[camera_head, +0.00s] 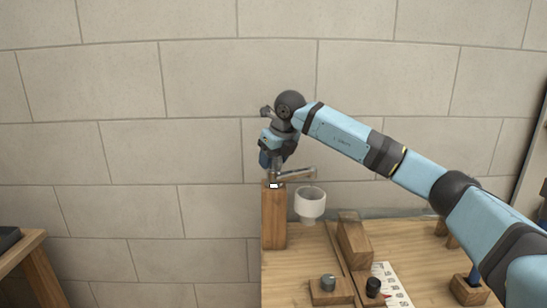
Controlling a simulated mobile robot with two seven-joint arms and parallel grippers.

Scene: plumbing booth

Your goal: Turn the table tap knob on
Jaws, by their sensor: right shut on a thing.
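The table tap stands on top of an upright wooden post (273,218) at the back left corner of the table. Its metal spout (299,173) points right, above a white cup (310,205). My right gripper (272,170) points down over the tap from above and is shut on the tap knob. The knob is mostly hidden by the gripper, so its turn angle cannot be told. My left gripper is out of view.
The wooden table (315,262) carries a wooden block (353,241), a small block with a grey knob (328,283), a black knob (373,287) and a white labelled strip (394,287). A brick wall is close behind. Another wooden table (22,250) stands at left.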

